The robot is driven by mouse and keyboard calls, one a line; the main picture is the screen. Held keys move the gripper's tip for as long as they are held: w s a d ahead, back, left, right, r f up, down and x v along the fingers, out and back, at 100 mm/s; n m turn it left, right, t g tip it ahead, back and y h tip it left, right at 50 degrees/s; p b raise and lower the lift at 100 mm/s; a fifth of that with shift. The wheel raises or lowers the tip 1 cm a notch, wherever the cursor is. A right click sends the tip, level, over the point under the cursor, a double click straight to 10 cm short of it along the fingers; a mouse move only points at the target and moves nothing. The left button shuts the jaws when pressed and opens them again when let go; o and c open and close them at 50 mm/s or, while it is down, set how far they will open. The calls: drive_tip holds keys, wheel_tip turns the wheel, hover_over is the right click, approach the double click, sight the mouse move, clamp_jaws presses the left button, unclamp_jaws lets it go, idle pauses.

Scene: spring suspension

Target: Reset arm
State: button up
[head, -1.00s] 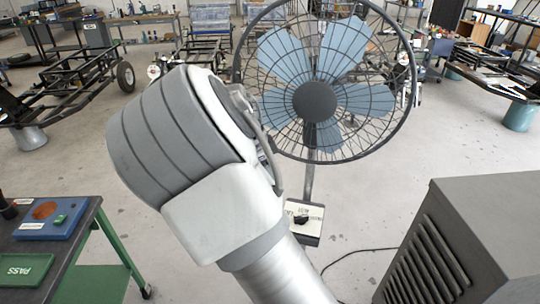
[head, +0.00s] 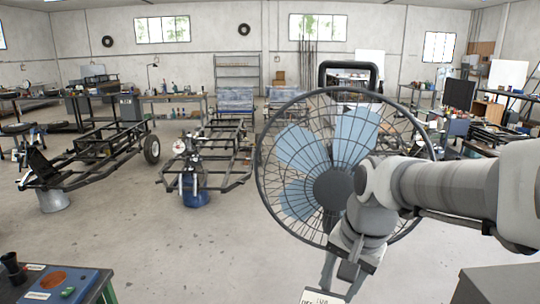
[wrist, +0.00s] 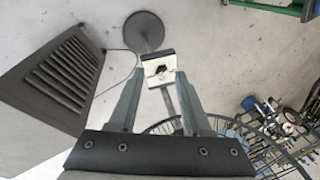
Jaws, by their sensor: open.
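My gripper (head: 343,276) hangs below my wrist at the right end of the picture's middle, in front of the fan's lower part in the head view. In the wrist view my gripper (wrist: 160,80) shows two grey fingers spread apart with nothing between them. A white-topped box (wrist: 157,68) on the fan's stand shows beyond the fingertips, apart from them as far as I can tell. My arm reaches in from the right and covers part of the fan (head: 333,187).
The fan's round base (wrist: 144,32) stands on the floor. A grey vented cabinet (wrist: 62,80) is close beside my gripper. Black vehicle frames (head: 95,150) stand further back.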

drive_tip(key=s+d+r+n+t+h, duration=0.1)
drive_tip(key=s+d+r+n+t, duration=0.1)
drive_tip(key=s+n, duration=0.4)
drive_tip(key=s+r+t, duration=0.1)
drive_tip(key=s, duration=0.4)
drive_tip(key=shift+n, duration=0.4)
drive_tip(key=shift+s+a, duration=0.1)
drive_tip(key=shift+a, duration=0.05)
